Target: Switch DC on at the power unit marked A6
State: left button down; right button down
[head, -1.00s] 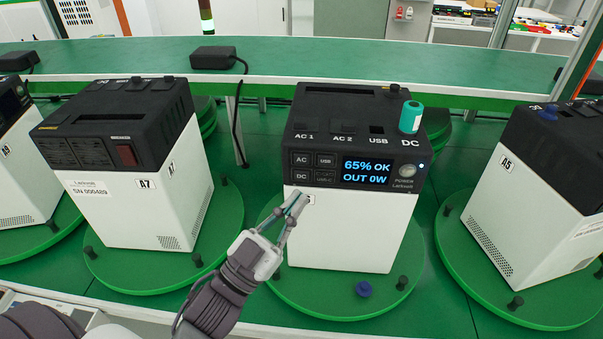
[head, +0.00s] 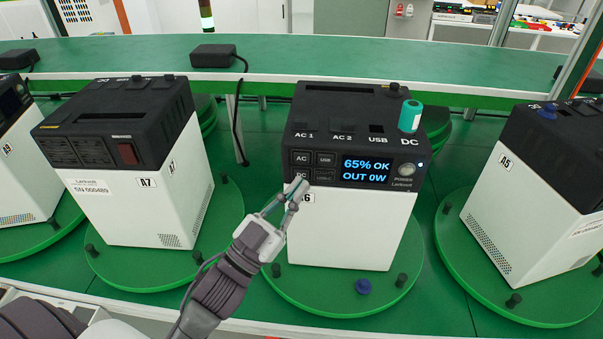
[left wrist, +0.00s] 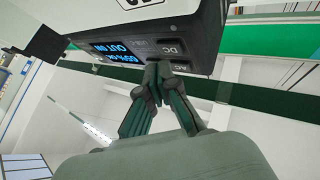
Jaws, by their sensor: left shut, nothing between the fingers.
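The power unit marked A6 (head: 345,232) stands on a green turntable in the middle of the head view, a white box with a black top. Its lit display (head: 365,170) reads 65% OK, OUT 0W. The DC button (head: 301,175) is at the lower left of its panel, below the AC button (head: 301,158). My left gripper (head: 300,187) is shut and empty, its fingertips at the DC button and partly covering it. In the left wrist view the fingertips are close under the DC button (left wrist: 170,49); I cannot tell whether they touch it. My right gripper is not in view.
Unit A7 (head: 135,205) stands to the left and unit A5 (head: 520,210) to the right, each on its own turntable. A teal cylinder (head: 410,117) stands at A6's DC socket. A blue cap (head: 363,287) lies on A6's turntable, near its front.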

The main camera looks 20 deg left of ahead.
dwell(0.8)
pick_arm(q)
jog(key=shift+w+a, duration=0.15)
jog(key=shift+w, duration=0.25)
jog(key=shift+w+a, duration=0.1)
jog(key=shift+w, duration=0.2)
dwell(0.6)
jog(key=shift+s+p, duration=0.1)
jog(key=shift+p, duration=0.2)
jog(key=shift+s+d, duration=0.25)
jog(key=shift+s, duration=0.4)
jog(key=shift+s+d, duration=0.25)
jog(key=shift+s, duration=0.55)
jog(key=shift+s+d, duration=0.25)
jog(key=shift+s, duration=0.5)
jog(key=shift+s+d, duration=0.25)
jog(key=shift+s, duration=0.55)
